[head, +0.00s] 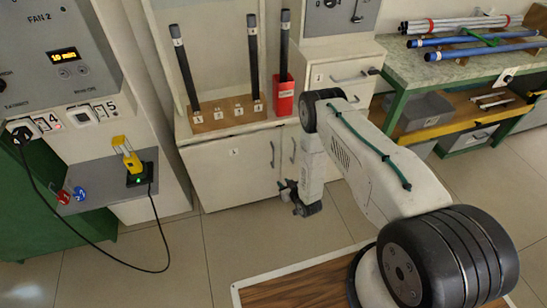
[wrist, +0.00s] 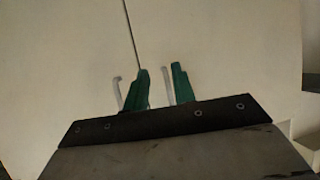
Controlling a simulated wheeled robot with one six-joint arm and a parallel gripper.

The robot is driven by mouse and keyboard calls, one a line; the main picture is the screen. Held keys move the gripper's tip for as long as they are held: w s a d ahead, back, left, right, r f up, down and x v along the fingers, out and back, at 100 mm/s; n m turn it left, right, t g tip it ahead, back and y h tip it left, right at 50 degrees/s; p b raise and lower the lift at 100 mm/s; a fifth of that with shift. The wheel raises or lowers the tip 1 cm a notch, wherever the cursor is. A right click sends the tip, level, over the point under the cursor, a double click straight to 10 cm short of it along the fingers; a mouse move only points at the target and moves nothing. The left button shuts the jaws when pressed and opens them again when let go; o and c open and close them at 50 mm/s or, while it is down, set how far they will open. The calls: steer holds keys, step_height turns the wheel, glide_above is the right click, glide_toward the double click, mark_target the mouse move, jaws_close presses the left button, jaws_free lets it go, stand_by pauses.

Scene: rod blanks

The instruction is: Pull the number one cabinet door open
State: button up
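A low pale cabinet has two doors, a left door (head: 225,175) with a small tag I cannot read for sure and a right door partly hidden behind my arm. The left door's upright bar handle (head: 272,155) is near the seam; it also shows in the wrist view (wrist: 118,92). The right door's handle (head: 293,151) is across the seam, also in the wrist view (wrist: 167,85). My gripper (wrist: 160,74) faces the doors with green fingers apart. The right handle appears between the fingers, the left handle outside the left finger. Contact cannot be told. Both doors look shut.
A wooden block (head: 227,114) with dark rods and a red holder (head: 283,98) stand on the cabinet top. A grey shelf (head: 105,180) with a yellow device is at left. A green-framed bench (head: 440,70) is at right. Tiled floor before the left door is clear.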

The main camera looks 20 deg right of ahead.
steer(key=w+r+t+y, duration=0.1)
steer(key=w+r+t, duration=0.2)
steer(key=r+t, duration=0.3)
steer(key=shift+g, duration=0.4)
steer(key=w, duration=0.2)
steer(key=w+a+r, duration=0.1)
steer(key=w, duration=0.2)
steer(key=w+a, duration=0.1)
steer(key=w, duration=0.1)
steer(key=shift+w+r, duration=0.25)
steer(key=shift+r, duration=0.05)
jaws_close()
